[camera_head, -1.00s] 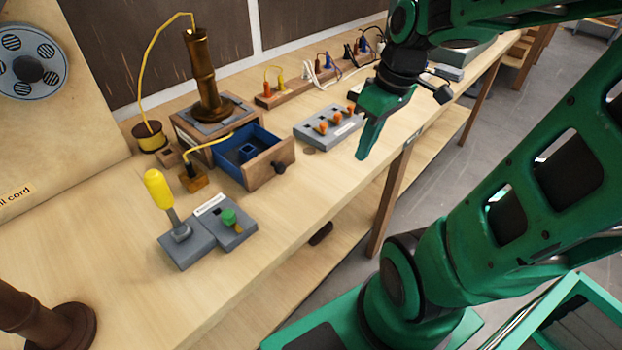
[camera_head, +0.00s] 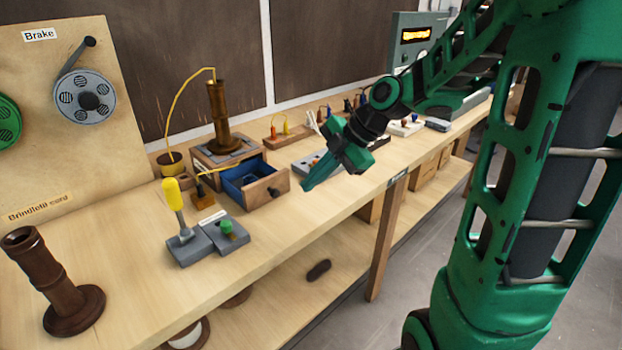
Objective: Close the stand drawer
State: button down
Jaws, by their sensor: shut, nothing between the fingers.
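The stand drawer (camera_head: 264,194) has a wooden front and a blue inside. It is pulled out of the wooden stand (camera_head: 205,165) toward the bench's front edge. A dark knob (camera_head: 274,191) sits on its front. A brass lamp column (camera_head: 218,115) stands upright on top of the stand. My green gripper (camera_head: 305,187) is shut and empty, pointing down and left. In the picture its tips are just right of the drawer knob. I cannot tell whether they touch it.
A yellow-handled lever and green-button box (camera_head: 207,238) stand left of the drawer, near the bench edge. A small block with a yellow cord (camera_head: 202,197) is beside the drawer. A grey box with orange knobs (camera_head: 311,163) lies behind my gripper. A brown column (camera_head: 60,285) stands front left.

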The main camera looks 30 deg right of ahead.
jog(key=x, duration=0.6)
jog(key=shift+f, duration=0.3)
jog(key=shift+w+a+f, duration=0.1)
jog(key=shift+w+a, duration=0.05)
jog(key=shift+w, duration=0.45)
jog(key=shift+w+a, duration=0.2)
jog(key=shift+w, duration=0.4)
jog(key=shift+w+a, duration=0.3)
jog(key=shift+w, duration=0.55)
